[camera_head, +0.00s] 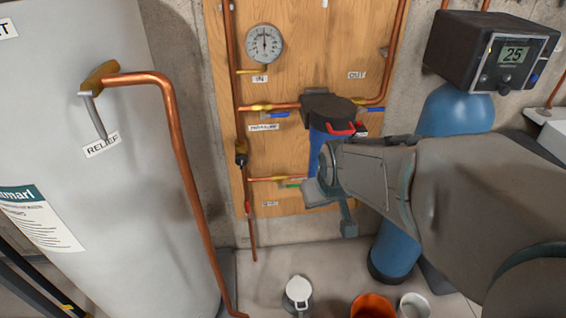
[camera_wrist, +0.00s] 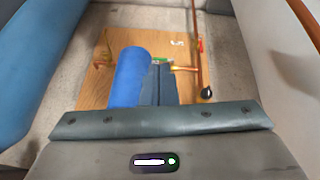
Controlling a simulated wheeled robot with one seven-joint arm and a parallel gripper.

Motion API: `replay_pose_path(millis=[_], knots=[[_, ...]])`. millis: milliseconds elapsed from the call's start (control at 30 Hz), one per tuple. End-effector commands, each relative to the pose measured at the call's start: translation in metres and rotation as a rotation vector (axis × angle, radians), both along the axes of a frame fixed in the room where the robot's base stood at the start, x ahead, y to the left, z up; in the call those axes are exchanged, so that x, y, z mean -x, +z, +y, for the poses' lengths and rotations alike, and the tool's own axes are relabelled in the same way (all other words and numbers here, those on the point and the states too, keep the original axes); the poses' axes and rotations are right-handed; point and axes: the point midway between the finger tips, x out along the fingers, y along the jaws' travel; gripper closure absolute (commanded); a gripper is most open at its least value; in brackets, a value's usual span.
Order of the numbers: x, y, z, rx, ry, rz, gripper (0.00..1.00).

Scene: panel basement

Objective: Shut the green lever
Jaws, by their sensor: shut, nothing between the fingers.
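The green lever (camera_head: 291,184) is on the lower copper branch pipe of the wooden panel, just left of my gripper (camera_head: 312,190) in the head view. A small part of the green lever (camera_wrist: 160,60) shows at the fingertips in the wrist view; the fingers hide the rest. My gripper (camera_wrist: 158,72) is shut and empty, its fingers together and pointing at the panel. I cannot tell whether the fingertips touch the lever.
A blue filter housing (camera_wrist: 130,76) stands close beside the fingers. Blue levers (camera_head: 279,114) sit on the upper pipe. A white tank (camera_head: 90,190) is at left, a blue cylinder (camera_head: 456,110) at right. A white container (camera_head: 299,290) and an orange bucket (camera_head: 373,306) are on the floor.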

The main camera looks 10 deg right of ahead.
Motion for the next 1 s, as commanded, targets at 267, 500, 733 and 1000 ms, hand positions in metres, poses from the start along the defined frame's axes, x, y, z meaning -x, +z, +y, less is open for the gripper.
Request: replay_pose_path(millis=[267, 500, 733, 1000], knots=[[-0.116, -0.123, 0.021, 0.017, 0.174, -0.253, 1.0], [-0.195, -0.201, 0.044, -0.058, 0.257, -0.534, 1.0], [-0.248, -0.265, 0.049, -0.137, 0.222, -0.83, 1.0], [-0.279, -0.302, 0.02, -0.175, 0.05, -1.137, 1.0]])
